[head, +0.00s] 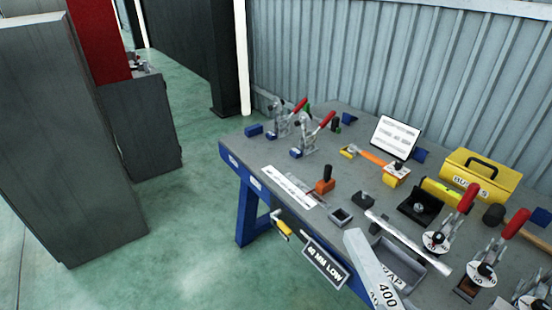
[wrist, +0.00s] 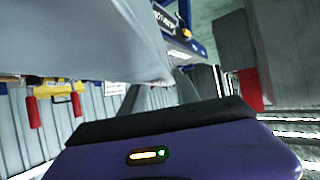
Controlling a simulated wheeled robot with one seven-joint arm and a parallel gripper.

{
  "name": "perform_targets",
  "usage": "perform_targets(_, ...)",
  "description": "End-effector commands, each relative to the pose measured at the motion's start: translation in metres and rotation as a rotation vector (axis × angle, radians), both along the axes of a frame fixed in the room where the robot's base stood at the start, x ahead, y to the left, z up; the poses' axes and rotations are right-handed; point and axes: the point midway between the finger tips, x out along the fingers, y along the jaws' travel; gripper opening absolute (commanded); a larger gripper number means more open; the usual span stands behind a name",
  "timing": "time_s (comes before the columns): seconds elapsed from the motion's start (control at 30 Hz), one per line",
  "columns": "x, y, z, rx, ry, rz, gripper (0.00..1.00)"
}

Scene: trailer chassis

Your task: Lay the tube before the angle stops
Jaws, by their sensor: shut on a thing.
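A pale square tube marked 400 (head: 372,268) slants up from the bottom of the head view, over the near side of the bench. In the wrist view a large pale grey surface, likely the same tube (wrist: 90,40), fills the upper left. I cannot tell which parts are the angle stops.
A grey bench (head: 340,175) carries a round bar (head: 408,242), an open scrap bin (head: 425,268), a yellow box (head: 481,175) and red-handled clamps with dials (head: 436,241) at the right. A sign reading 60 MM LOW (head: 325,263) hangs at the front edge.

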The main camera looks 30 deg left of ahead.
Motion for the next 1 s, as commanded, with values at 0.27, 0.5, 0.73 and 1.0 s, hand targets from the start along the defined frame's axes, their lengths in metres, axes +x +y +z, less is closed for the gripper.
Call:
perform_targets(0.27, 0.0, -0.042, -0.027, 0.008, -0.003, -0.187, 0.0)
perform_targets(0.5, 0.0, -0.076, -0.051, 0.005, -0.004, -0.337, 0.0)
perform_targets(0.73, 0.0, -0.11, -0.076, 0.004, -0.003, -0.487, 0.0)
perform_targets(1.0, 0.0, -0.147, -0.104, 0.005, -0.004, -0.658, 0.0)
